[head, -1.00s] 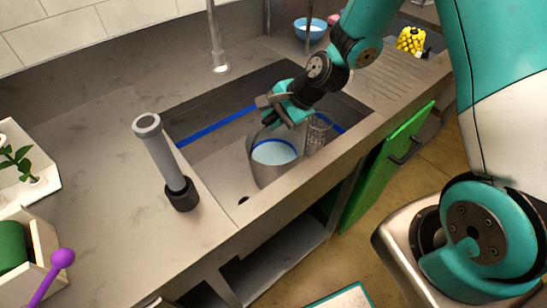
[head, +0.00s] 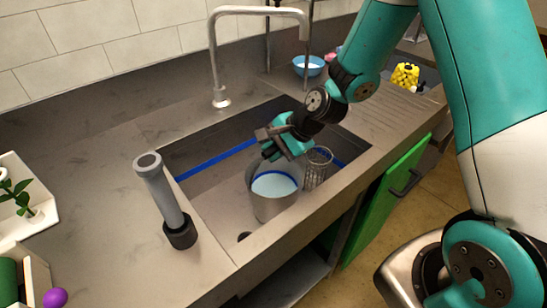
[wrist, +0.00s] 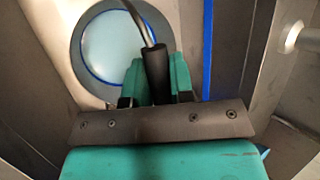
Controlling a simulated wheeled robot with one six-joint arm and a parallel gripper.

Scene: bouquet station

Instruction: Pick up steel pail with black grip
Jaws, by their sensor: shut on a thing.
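The steel pail (head: 274,206) stands in the sink in the head view, with pale blue water and a blue line inside its rim. In the wrist view I look down on the pail (wrist: 88,70) and its water. Its thin bail handle rises to a black grip (wrist: 155,72), which sits between my fingers. My gripper (head: 270,152) is above the pail, shut on the black grip. The gripper hides the handle in the head view. I cannot tell whether the pail's base touches the sink floor.
A wire mesh cylinder (head: 317,168) stands close to the pail's right. The sink (head: 215,190) has walls around it. A grey cylinder in a black base (head: 165,200) stands on the counter at left. A tap (head: 215,60) rises behind, and a green cabinet door (head: 385,200) hangs open in front.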

